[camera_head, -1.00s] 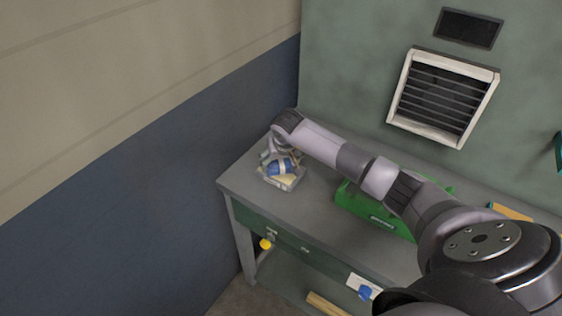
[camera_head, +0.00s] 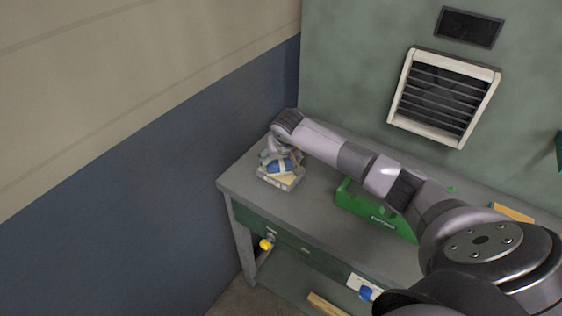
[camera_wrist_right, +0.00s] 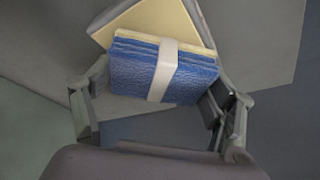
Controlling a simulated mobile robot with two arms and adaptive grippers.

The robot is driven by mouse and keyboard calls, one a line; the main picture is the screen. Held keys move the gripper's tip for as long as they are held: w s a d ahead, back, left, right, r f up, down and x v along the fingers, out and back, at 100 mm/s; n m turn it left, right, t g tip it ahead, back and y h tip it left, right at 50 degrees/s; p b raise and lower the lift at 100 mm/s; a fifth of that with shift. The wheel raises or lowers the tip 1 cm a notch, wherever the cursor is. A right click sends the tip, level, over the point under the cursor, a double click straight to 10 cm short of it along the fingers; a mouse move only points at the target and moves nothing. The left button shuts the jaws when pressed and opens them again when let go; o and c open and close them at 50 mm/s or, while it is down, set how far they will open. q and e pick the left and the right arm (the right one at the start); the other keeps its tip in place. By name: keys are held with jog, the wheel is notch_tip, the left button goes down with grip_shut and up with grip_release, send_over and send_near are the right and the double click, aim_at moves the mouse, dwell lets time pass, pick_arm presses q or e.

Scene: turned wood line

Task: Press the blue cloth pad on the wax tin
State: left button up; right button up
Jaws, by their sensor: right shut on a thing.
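The blue cloth pad (camera_head: 278,167) has a pale band around it and sits over the wax tin (camera_head: 279,184) at the left end of the bench. In the right wrist view the pad (camera_wrist_right: 190,80) is between the fingers of my right gripper (camera_wrist_right: 163,100), which is shut on it. The tin (camera_wrist_right: 103,27) lies just beyond and below the pad, with its cream wax partly covered. I cannot tell whether the pad touches the wax. My right gripper (camera_head: 278,160) is partly hidden by its own wrist in the head view. My left gripper is not in view.
A green box (camera_head: 368,207) stands on the grey bench (camera_head: 314,213) under my right arm. A wall lies close to the left of the bench. A vent (camera_head: 445,98) is on the back wall. The bench front between tin and green box is clear.

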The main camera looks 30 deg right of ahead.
aim_at(281, 161)
jog(key=shift+r+p, duration=1.85)
jog(key=shift+r, duration=1.65)
